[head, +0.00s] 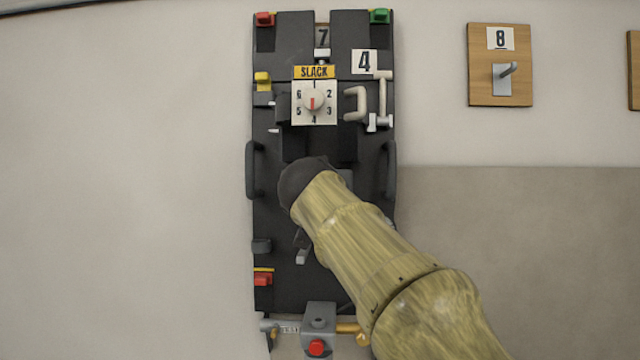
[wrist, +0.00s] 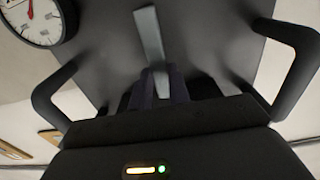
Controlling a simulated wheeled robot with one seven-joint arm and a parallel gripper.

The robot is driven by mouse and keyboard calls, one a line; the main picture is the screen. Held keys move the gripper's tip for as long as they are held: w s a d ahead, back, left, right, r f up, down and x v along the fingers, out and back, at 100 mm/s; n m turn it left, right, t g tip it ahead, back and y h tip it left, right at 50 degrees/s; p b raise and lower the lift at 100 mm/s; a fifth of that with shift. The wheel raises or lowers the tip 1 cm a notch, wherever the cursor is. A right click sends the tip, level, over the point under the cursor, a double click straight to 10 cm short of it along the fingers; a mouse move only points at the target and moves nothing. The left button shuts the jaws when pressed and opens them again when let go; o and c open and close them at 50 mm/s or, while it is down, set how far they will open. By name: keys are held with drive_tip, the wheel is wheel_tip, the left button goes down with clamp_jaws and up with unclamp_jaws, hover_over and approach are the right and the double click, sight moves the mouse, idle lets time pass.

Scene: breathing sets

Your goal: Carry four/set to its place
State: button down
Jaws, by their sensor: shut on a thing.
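The set marked 4 (head: 280,215) is a tall black backplate, upright in the middle of the head view. It carries a dial (head: 314,102) under a yellow SLACK label, side handles, and red, green and yellow fittings. My gripper (wrist: 166,88) is shut at the middle of the set; its dark fingers meet a pale grey strip (wrist: 150,35) on the plate. In the head view my arm's end covers the grasp and part of the lower plate. The set's two black side handles (wrist: 52,98) flank my gripper in the wrist view. Whether the plate touches the wall is unclear.
A wooden plaque marked 8 (head: 500,90) with an empty-looking hook is on the wall to the right, and another (head: 634,70) is cut off. A grey fitting with a red button (head: 317,346) is below the set.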

drive_tip(key=shift+s+f+b, duration=0.1)
drive_tip(key=shift+f+b, duration=0.55)
drive_tip(key=shift+b, duration=0.35)
idle(0.7)
drive_tip(key=c, duration=1.3)
unclamp_jaws()
drive_tip(key=shift+s, duration=0.15)
drive_tip(key=shift+o, duration=0.2)
drive_tip(key=s+b, duration=0.8)
drive_tip(key=s, duration=0.9)
drive_tip(key=shift+s+a+b, duration=0.15)
drive_tip(key=shift+a+b, duration=0.1)
drive_tip(key=shift+b, duration=0.1)
drive_tip(key=shift+f, duration=0.2)
